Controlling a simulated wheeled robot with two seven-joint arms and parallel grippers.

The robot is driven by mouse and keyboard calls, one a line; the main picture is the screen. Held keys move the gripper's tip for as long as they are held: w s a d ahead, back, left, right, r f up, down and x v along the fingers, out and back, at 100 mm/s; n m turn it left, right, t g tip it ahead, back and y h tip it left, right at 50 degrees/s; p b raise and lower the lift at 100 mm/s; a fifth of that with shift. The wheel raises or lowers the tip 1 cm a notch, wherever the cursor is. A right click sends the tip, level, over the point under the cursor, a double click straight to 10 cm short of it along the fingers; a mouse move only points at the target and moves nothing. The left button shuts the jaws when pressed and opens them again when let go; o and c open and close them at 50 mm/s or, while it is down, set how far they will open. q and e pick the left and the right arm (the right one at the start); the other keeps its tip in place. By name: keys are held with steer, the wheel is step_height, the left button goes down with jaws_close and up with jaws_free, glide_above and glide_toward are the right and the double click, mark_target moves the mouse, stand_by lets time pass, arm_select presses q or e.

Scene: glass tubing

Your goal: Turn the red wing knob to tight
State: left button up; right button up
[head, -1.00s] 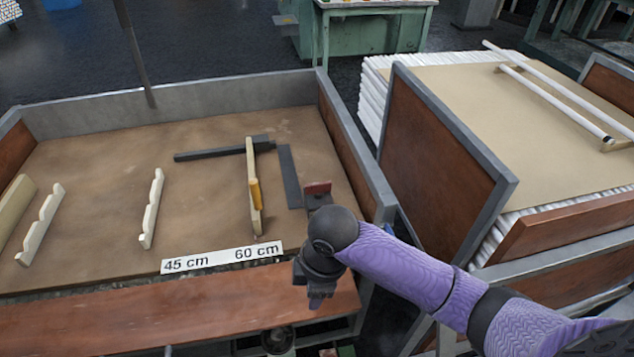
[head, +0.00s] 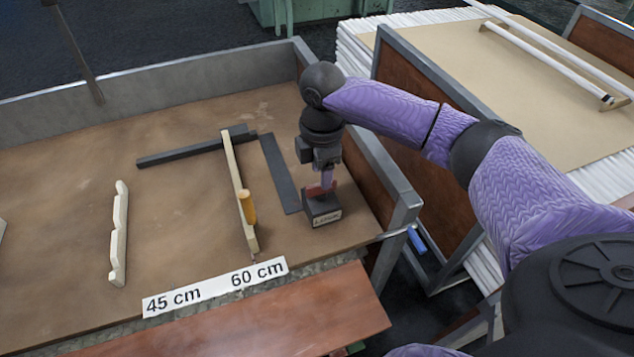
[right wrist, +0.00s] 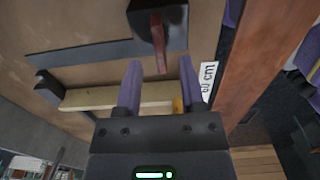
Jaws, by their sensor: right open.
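The red wing knob (head: 318,190) sits on top of a small dark block (head: 322,210) at the right side of the bench. The block's front carries a pale label too small to read. My right gripper (head: 326,178) points down just above the knob and partly covers it. In the right wrist view the red knob (right wrist: 160,45) shows as a narrow bar in line with the gap between the purple fingers of my right gripper (right wrist: 160,68). The fingers are open, with nothing between them. My left gripper is out of view.
A wooden bar (head: 236,185) with a yellow handle (head: 247,207) and dark flat strips (head: 280,172) lie left of the block. A notched pale rest (head: 119,235) and a 45 cm/60 cm label (head: 215,285) are further left. The bench's raised right wall (head: 375,175) stands close to my arm.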

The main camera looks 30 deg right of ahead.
mark_target(321, 190)
step_height(321, 190, down, 3)
steer(key=shift+f+b, duration=0.1)
steer(key=shift+b, duration=0.35)
jaws_close()
